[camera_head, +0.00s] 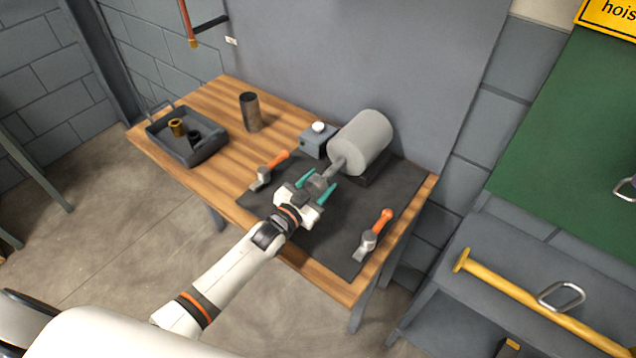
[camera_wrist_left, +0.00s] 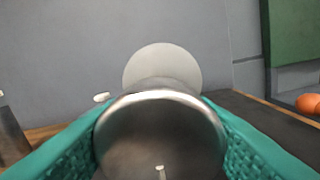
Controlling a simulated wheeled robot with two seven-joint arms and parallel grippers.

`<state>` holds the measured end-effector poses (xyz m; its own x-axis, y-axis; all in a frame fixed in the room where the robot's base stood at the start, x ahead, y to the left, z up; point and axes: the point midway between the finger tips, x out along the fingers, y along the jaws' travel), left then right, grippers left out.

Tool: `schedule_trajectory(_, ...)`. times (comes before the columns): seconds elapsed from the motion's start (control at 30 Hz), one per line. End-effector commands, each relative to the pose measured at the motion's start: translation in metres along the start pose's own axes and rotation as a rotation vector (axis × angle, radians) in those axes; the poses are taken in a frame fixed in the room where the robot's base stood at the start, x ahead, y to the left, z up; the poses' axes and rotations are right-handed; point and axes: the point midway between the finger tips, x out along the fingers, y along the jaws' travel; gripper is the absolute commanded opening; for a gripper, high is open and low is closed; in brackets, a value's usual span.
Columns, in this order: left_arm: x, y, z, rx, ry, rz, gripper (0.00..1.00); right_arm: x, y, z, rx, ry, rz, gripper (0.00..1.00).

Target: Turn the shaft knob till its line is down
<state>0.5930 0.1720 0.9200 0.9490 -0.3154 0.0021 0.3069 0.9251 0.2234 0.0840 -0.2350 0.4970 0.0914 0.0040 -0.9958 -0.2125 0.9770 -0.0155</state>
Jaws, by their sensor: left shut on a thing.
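The grey cylindrical casing (camera_head: 364,140) lies on its side on a dark block at the back of the bench, with a shaft (camera_head: 335,168) reaching toward me. My left gripper (camera_head: 316,186) is at the shaft's near end, its teal fingers on either side of the knob. In the left wrist view the round metal knob (camera_wrist_left: 160,130) fills the middle, between the teal fingers, which are shut on it. A short white line (camera_wrist_left: 161,172) shows low on the knob's face, near the bottom edge of the picture, pointing about straight down. My right gripper is not in view.
A grey box with a white button (camera_head: 318,138) stands beside the casing. A dark cylinder (camera_head: 250,112) and a grey tray (camera_head: 190,155) with small parts stand left.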

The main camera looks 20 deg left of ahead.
Motion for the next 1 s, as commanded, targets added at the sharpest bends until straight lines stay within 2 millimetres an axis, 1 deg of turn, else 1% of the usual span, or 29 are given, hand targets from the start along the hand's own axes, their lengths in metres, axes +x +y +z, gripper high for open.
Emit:
schedule_trajectory(0.23, -0.0004, 0.0004, -0.0011, -0.059, 0.005, 0.000, 0.27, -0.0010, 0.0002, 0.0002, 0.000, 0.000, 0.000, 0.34)
schedule_trajectory(0.67, -0.0005, 0.0003, -0.0013, -0.069, 0.005, 0.000, 0.27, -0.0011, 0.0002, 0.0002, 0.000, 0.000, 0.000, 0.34)
schedule_trajectory(0.7, -0.0005, 0.0003, -0.0013, -0.068, 0.005, 0.000, 0.52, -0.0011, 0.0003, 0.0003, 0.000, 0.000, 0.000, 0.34)
schedule_trajectory(0.77, -0.0005, 0.0003, -0.0012, -0.068, 0.005, 0.000, 0.62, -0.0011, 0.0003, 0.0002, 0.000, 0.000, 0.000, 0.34)
schedule_trajectory(0.8, -0.0004, 0.0003, -0.0011, -0.068, 0.005, 0.000, 0.68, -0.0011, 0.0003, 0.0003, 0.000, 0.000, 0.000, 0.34)
schedule_trajectory(0.83, -0.0004, 0.0003, -0.0010, -0.068, 0.004, 0.000, 0.72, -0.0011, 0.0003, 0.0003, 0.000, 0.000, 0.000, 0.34)
schedule_trajectory(1.0, -0.0002, 0.0002, -0.0006, -0.068, 0.003, 0.000, 0.72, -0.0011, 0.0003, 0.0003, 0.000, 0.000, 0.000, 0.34)
